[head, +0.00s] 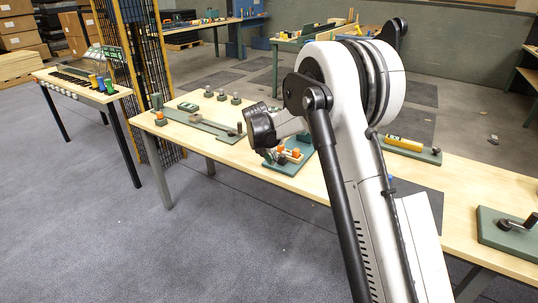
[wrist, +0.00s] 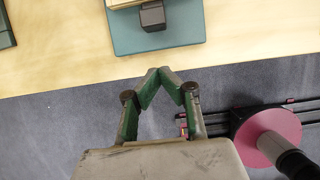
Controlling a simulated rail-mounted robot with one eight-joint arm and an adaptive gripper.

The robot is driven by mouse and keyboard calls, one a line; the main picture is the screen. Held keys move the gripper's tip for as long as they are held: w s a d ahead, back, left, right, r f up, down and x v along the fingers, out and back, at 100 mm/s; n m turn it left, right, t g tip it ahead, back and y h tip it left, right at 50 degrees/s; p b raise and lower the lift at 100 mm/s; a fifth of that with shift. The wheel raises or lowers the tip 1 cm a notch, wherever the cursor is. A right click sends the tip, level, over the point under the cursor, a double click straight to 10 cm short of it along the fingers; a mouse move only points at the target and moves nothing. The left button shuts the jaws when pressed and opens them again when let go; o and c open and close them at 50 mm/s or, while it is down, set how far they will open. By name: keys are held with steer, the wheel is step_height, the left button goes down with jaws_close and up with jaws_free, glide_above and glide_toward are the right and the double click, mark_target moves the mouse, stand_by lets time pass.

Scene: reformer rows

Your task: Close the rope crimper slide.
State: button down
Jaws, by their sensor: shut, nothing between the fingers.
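In the wrist view my gripper (wrist: 160,72) is shut and empty, its fingertips together over the table's front edge. Beyond the fingertips a teal baseplate (wrist: 185,35) with a dark block (wrist: 152,16) on it shows at the top, cut off by the frame; the fingers are apart from it. In the head view a green plate with orange-topped parts (head: 290,155) is partly hidden behind my arm. A long green plate with a grey rail (head: 205,125) lies to its left. I cannot tell for sure which fixture is the rope crimper, or how far its slide stands open.
The pale wooden table (head: 240,155) also holds several small grey-topped posts, a yellow cylinder (head: 405,144) on a plate and a crank (head: 518,222) at the right. A dark plate corner (wrist: 5,28) is at left in the wrist view. Carpet in front is clear.

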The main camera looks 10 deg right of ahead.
steer(key=shift+w+d+f, duration=0.95)
steer(key=shift+w+d, duration=0.1)
steer(key=shift+w, duration=0.1)
steer(key=shift+w+d, duration=0.55)
steer(key=shift+w, duration=0.05)
